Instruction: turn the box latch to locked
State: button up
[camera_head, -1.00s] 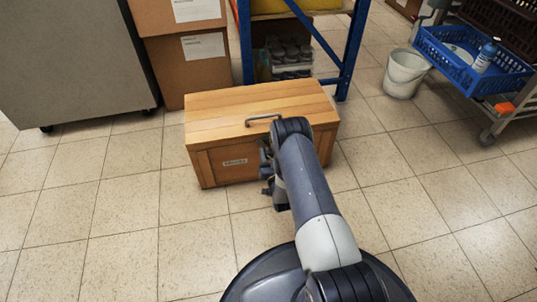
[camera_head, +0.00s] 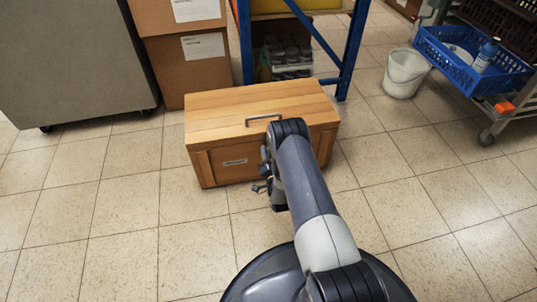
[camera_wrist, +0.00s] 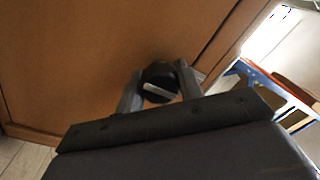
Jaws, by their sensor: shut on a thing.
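The wooden box (camera_head: 215,108) stands on the floor with its lid down. Its front panel fills much of the wrist view (camera_wrist: 75,60). The latch (camera_wrist: 160,89) is a round black knob with a pale bar across it, near the panel's right side. In the wrist view the bar lies nearly level. My gripper (camera_wrist: 160,78) is shut on the latch, with one finger on each side of the knob. In the head view my arm hides the latch and most of the gripper.
A metal handle (camera_head: 263,118) sits on the lid. Cardboard boxes (camera_head: 188,75) and a blue rack (camera_head: 345,60) stand behind. A white bucket (camera_head: 404,74) and a cart with a blue crate (camera_head: 450,62) are at the right. The floor on the left is clear.

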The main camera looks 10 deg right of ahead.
dwell(0.4)
jog(key=o, duration=1)
jog(key=s+p, duration=0.4)
jog(key=s, duration=0.6)
jog(key=shift+s+f, duration=0.3)
jog(key=shift+s, duration=0.1)
